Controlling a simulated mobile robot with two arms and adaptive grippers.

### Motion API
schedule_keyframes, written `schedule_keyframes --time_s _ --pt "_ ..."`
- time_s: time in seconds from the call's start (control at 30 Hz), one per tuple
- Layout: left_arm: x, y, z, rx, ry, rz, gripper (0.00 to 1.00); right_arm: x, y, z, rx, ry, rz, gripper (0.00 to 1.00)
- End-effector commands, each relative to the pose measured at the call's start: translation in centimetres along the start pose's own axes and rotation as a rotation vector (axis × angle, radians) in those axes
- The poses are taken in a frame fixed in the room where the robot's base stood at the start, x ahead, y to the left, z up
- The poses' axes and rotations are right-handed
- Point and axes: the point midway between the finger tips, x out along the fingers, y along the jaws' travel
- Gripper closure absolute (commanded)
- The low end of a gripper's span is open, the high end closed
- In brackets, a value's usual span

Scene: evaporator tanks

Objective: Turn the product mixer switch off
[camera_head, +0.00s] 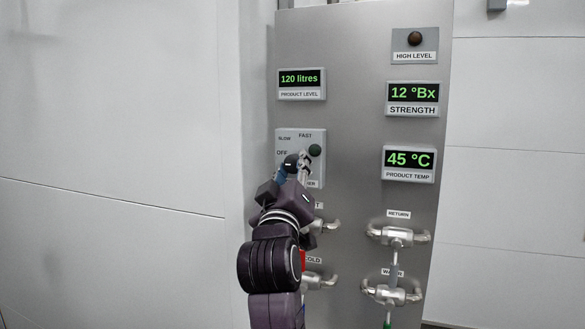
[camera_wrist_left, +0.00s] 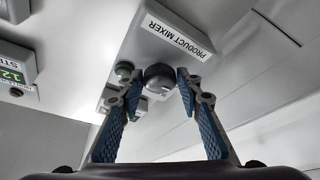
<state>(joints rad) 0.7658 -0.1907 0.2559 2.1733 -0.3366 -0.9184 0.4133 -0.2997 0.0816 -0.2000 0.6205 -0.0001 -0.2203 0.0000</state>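The product mixer panel (camera_head: 314,135) is a light plate on the grey board, with SLOW, FAST and OFF labels and a dark green lamp (camera_head: 315,150). My left gripper (camera_head: 297,162) is in front of it and hides the switch and part of its label in the head view. In the left wrist view, the dark round switch knob (camera_wrist_left: 158,77) lies between the fingertips of my gripper (camera_wrist_left: 160,88), below the PRODUCT MIXER label (camera_wrist_left: 175,36). The fingers are apart; I cannot tell if they touch the knob. The knob's setting is not readable. My right gripper is not in view.
Displays for product level (camera_head: 301,84), strength (camera_head: 412,98) and product temperature (camera_head: 409,163) are on the board. Below are metal valve handles, including the return valve (camera_head: 398,235). A dark high level lamp (camera_head: 415,39) is at top right.

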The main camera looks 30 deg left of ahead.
Motion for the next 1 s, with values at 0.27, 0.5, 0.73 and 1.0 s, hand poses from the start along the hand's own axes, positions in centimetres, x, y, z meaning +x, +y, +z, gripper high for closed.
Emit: schedule_keyframes --time_s 0.27,0.5,0.73,1.0 --pt "0.0 0.0 0.0 0.002 0.001 0.0 0.53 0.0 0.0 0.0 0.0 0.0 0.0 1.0" --pt "0.2 0.5 -0.7 0.002 0.003 0.002 0.53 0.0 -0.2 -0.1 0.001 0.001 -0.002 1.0" --pt "1.3 2.5 -3.4 -0.001 0.005 0.004 0.53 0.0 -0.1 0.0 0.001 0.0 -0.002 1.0" --pt "2.6 4.8 -6.4 0.001 0.002 0.002 0.53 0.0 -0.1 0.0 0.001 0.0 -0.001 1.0"
